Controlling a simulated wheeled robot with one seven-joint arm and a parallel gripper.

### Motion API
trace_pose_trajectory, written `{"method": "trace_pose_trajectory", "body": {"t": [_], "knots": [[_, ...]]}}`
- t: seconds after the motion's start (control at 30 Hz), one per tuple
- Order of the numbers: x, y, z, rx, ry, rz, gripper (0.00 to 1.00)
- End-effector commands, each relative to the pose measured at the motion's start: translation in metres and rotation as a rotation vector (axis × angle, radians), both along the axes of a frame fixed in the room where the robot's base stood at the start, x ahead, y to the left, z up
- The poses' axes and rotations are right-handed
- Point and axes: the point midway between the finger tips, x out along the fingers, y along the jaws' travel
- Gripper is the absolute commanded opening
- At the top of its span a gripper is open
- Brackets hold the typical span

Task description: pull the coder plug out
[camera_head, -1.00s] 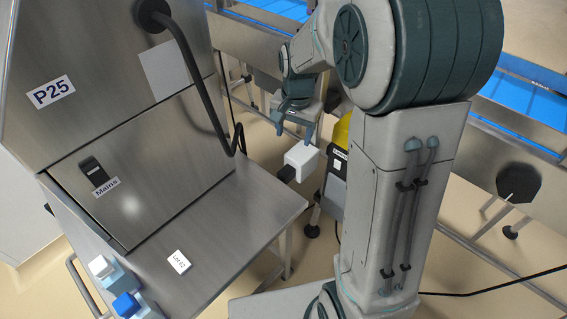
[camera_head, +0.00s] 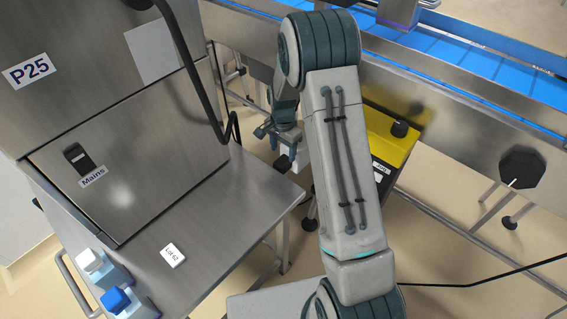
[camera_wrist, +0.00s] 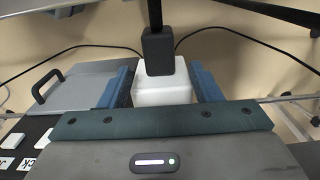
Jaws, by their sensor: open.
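A white block (camera_wrist: 163,88) with a black plug-like block (camera_wrist: 158,52) at its far end shows in the wrist view. A black stem runs up from the black block. My gripper (camera_wrist: 163,92) is open, with one blue finger on each side of the white block; I cannot tell whether they touch it. In the head view my gripper (camera_head: 287,145) is beyond the steel table's right end, largely covering the white block (camera_head: 298,156). The black block (camera_head: 284,163) shows just below it. Which piece is the coder plug is not labelled.
The P25 steel cabinet (camera_head: 100,130) and its table (camera_head: 205,220) are at left, with a hanging black cable (camera_head: 190,70). A yellow-topped unit (camera_head: 390,138) stands right of my gripper, below the blue conveyor (camera_head: 460,62). Thin cables cross the wrist view's background.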

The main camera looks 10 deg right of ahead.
Motion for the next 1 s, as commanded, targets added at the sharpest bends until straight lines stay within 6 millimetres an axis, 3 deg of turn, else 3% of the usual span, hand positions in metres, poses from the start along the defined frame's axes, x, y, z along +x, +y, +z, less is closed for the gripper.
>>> {"method": "trace_pose_trajectory", "body": {"t": [0.1, 0.3, 0.77, 0.97, 1.0], "knots": [[-0.001, 0.000, -0.027, 0.000, 0.004, 0.000, 0.58], [0.000, 0.000, -0.055, 0.000, 0.000, 0.001, 0.58], [0.000, 0.000, -0.067, 0.000, -0.002, 0.002, 0.58], [0.000, 0.000, -0.067, 0.000, -0.002, 0.002, 0.03], [0.000, 0.001, -0.067, 0.000, -0.002, 0.002, 0.00]]}}
